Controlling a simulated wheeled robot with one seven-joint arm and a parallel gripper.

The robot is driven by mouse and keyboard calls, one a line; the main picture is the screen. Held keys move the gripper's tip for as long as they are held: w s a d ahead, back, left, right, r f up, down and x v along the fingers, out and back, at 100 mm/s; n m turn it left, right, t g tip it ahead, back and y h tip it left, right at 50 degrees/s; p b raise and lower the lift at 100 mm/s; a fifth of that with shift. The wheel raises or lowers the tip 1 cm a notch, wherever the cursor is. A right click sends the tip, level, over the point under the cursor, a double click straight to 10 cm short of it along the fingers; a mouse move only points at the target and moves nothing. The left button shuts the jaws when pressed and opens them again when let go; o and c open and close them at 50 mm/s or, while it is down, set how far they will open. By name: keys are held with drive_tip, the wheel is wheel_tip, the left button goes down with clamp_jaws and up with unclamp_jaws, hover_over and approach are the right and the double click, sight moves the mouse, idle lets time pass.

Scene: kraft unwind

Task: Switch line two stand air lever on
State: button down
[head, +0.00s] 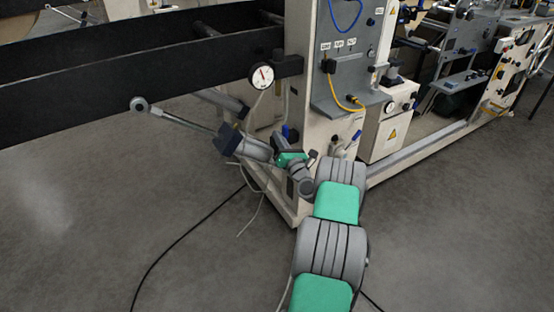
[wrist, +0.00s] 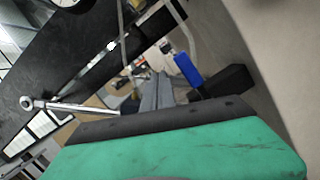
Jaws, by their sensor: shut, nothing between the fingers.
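The blue lever (wrist: 187,70) shows in the wrist view, just right of my fingers, close to a black block on the pale stand. I cannot tell whether it touches them. In the head view a small blue handle (head: 285,131), seemingly the same lever, shows just above my green wrist. My gripper (wrist: 157,80) is shut and empty, its grey fingers together and pointing away from the wrist camera.
A pressure gauge (head: 262,77) sits above the lever on the dark beam (head: 130,70). A grey cylinder (head: 250,149) with a ring-ended rod (head: 180,121) juts left beside my wrist. A yellow hose (head: 340,97) hangs on the panel. Bare floor (head: 80,220) lies left.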

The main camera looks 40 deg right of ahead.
drive_tip(key=s+a+b, duration=0.4)
drive_tip(key=s+a, duration=0.1)
drive_tip(key=s, duration=0.4)
drive_tip(key=shift+a, duration=0.4)
